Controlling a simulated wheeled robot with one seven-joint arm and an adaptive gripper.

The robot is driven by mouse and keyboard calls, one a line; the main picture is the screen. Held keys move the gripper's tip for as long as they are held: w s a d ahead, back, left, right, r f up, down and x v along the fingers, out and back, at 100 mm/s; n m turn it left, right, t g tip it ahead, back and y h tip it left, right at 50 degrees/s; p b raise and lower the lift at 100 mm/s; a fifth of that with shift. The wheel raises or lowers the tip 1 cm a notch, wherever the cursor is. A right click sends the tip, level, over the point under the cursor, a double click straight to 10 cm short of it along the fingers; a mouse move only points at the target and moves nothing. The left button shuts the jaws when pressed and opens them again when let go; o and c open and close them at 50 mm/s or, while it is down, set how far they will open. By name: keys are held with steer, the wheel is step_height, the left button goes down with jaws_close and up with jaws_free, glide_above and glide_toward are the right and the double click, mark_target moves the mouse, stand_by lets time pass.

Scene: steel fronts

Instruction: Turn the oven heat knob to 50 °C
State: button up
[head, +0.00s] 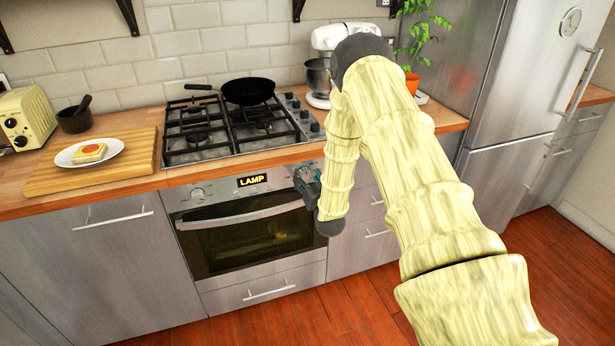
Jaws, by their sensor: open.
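The oven (255,238) is built into the steel fronts under the gas hob. Its left knob (197,194) shows plainly on the control panel. Whether the fingers touch anything there cannot be told. No temperature reading shows.
The oven handle (240,216) runs across below the panel, close under my gripper. A black pan (248,91) stands on the hob (235,130). A cutting board (95,168) with a plate lies at left. A stand mixer (335,45) and a fridge (515,80) are at right.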

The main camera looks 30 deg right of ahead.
steer(key=shift+w+d, duration=0.1)
steer(key=shift+w, duration=0.35)
steer(key=c, duration=1)
steer(key=shift+d+f+m, duration=0.1)
steer(key=shift+m, duration=0.3)
steer(key=m+b, duration=0.3)
steer(key=m, duration=0.1)
steer(key=shift+s, duration=0.1)
steer(key=shift+d+m+b, duration=0.1)
steer(key=shift+m+b, duration=1.1)
steer(key=shift+m, duration=1.2)
